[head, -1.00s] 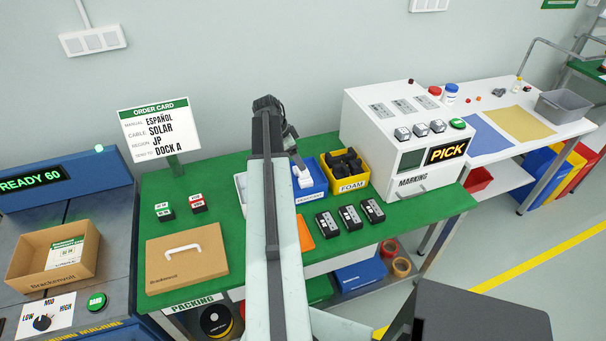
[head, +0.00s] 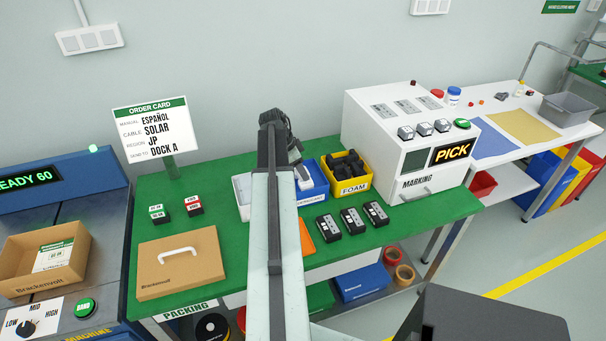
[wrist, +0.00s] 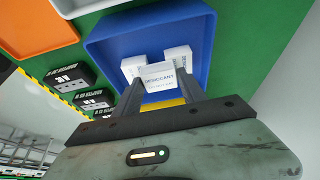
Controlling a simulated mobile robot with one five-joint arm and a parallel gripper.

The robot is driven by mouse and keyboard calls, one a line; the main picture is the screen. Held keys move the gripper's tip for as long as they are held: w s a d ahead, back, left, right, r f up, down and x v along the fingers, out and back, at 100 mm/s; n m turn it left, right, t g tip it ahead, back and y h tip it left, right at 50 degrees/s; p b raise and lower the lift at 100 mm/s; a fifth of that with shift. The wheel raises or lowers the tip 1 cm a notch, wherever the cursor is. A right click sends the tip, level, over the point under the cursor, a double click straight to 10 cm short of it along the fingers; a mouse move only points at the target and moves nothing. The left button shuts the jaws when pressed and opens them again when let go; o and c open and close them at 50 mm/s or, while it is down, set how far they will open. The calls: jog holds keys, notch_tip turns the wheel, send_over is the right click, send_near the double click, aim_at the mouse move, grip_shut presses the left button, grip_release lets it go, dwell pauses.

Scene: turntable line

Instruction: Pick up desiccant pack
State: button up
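A white pack labelled DESICCANT (wrist: 158,76) lies in the blue bin (wrist: 104,50), in front of other white packs (wrist: 179,58). In the wrist view my gripper (wrist: 163,84) is over the bin, its two dark fingers apart on either side of the labelled pack. I see no clear sign of them closed on it. In the head view the blue bin (head: 319,186) stands on the green bench, partly hidden by my arm. White packs (head: 304,183) show at its near left side.
Several black adapters (head: 352,221) and an orange tray (head: 307,239) lie in front. A cardboard box (head: 180,262) is on the left of the bench.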

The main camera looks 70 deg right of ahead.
jog(key=shift+r+p, duration=0.55)
notch_tip(320, 180, up, 3)
jog(key=p, duration=0.3)
jog(key=a, duration=1)
jog(key=a+r+p, duration=0.1)
jog(key=a, duration=0.5)
jog(key=shift+s, duration=0.3)
jog(key=shift+s, duration=0.1)
